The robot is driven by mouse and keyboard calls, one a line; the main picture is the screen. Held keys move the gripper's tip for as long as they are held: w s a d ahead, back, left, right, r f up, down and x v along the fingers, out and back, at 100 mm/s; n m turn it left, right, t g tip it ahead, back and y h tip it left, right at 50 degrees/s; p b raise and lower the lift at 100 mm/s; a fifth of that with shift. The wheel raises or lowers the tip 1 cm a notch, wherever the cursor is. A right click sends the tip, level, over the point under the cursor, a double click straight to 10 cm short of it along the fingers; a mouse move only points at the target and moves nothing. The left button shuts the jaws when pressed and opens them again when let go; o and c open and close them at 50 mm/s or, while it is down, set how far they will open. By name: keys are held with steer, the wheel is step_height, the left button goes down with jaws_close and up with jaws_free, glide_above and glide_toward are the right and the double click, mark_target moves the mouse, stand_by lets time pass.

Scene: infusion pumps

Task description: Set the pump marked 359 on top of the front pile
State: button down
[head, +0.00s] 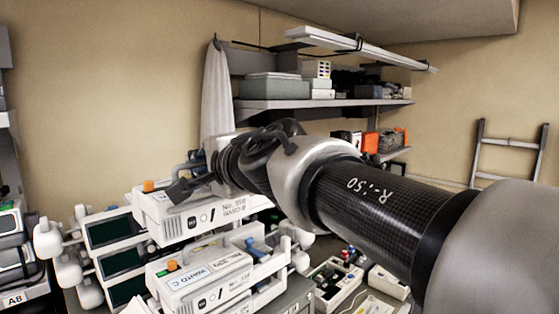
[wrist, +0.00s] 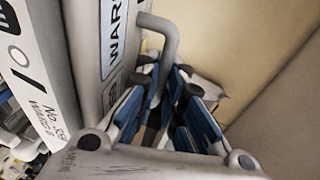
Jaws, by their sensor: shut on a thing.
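A white pump (head: 190,219) with an orange knob and a "No. 35…" marking, last digit unclear, is in the head view. My gripper (head: 186,187) is at its top and shut on its grey handle (wrist: 168,45). In the wrist view my gripper (wrist: 170,125) has its blue-and-black fingers around the handle's lower part, and the pump's marked face (wrist: 40,105) shows at left. The front pile's top pump (head: 205,277), with an orange knob and a "WARD C" label, is lower and nearer in the head view. Whether the held pump touches anything beneath is unclear.
White units with dark green screens (head: 113,231) are stacked at left, close to the held pump. A tray of small parts (head: 335,281) lies right of the front pile. A wall shelf (head: 320,103) is behind my arm. A ladder (head: 508,148) leans at right.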

mark_target(206, 185)
steer(key=shift+f+b, duration=1.55)
steer(key=shift+b, duration=0.05)
steer(key=shift+d+f, duration=0.1)
steer(key=shift+f, duration=0.05)
steer(key=shift+f+b, duration=0.35)
steer(key=shift+b, duration=0.2)
steer(key=shift+f+b, duration=1.65)
stand_by(1.0)
steer(key=c, duration=1.6)
jaws_free()
steer(key=shift+f, duration=0.1)
steer(key=shift+c, duration=0.2)
steer(key=shift+f, duration=0.3)
steer(key=v, duration=1.2)
steer(key=shift+s+r, duration=0.1)
steer(key=shift+r, duration=0.25)
steer(key=shift+d, duration=0.1)
